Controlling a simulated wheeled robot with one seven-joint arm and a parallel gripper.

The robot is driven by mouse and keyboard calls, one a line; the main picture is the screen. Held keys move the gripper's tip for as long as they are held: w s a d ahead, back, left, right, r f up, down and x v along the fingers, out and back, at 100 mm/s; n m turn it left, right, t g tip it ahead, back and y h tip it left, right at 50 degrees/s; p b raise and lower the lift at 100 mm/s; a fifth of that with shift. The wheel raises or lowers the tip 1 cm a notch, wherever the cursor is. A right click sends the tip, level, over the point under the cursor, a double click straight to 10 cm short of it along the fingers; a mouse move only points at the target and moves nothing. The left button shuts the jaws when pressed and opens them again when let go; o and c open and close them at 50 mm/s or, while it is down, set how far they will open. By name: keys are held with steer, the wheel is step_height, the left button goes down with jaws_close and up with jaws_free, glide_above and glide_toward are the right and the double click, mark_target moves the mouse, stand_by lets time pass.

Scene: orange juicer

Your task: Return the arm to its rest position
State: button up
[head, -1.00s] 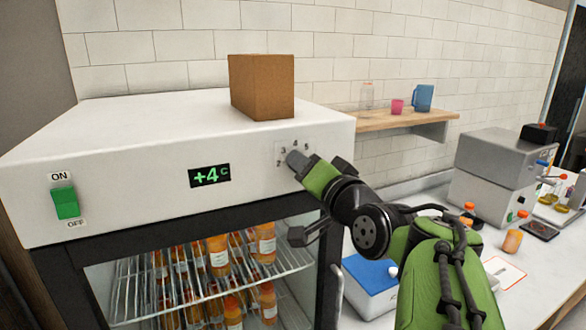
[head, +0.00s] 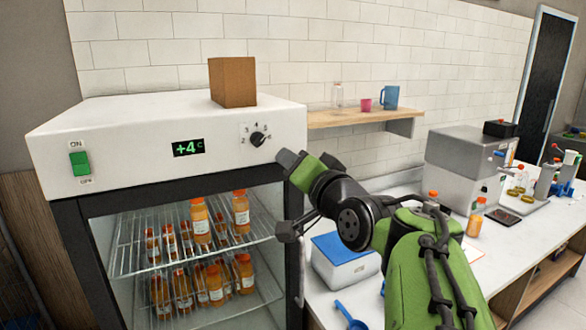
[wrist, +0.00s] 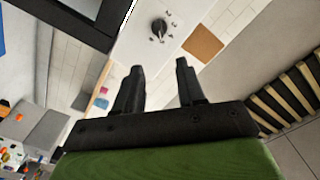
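My green and black arm reaches up from the lower right in the head view. My gripper (head: 288,160) is just in front of the fridge's right front edge, below and to the right of the black dial (head: 257,139). In the wrist view my gripper (wrist: 160,80) has its two dark fingers apart with nothing between them. The dial also shows there (wrist: 159,25), beyond the fingertips and apart from them.
A white fridge (head: 110,125) with bottles inside stands at left, a brown box (head: 233,82) on top. A shelf (head: 350,117) holds cups. The counter at right carries a blue-lidded box (head: 340,247), a grey machine (head: 462,165) and an orange bottle (head: 475,217).

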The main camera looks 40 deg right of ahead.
steer(key=a+f+n+g+y, duration=0.4)
steer(key=a+f+n, duration=0.2)
steer(key=a+f, duration=0.65)
steer(key=s+a+f+n+g, duration=0.3)
steer(key=s+a+f+g, duration=0.1)
steer(key=s, duration=0.4)
steer(key=s+a+f+n+g+y, duration=0.1)
steer(key=s+a+f+n+g, duration=0.2)
steer(key=s+a+f, duration=0.2)
steer(key=s+f, duration=0.3)
steer(key=shift+s+a+g, duration=0.2)
steer(key=shift+a+g, duration=0.2)
steer(key=shift+r, duration=0.1)
steer(key=shift+c, duration=0.2)
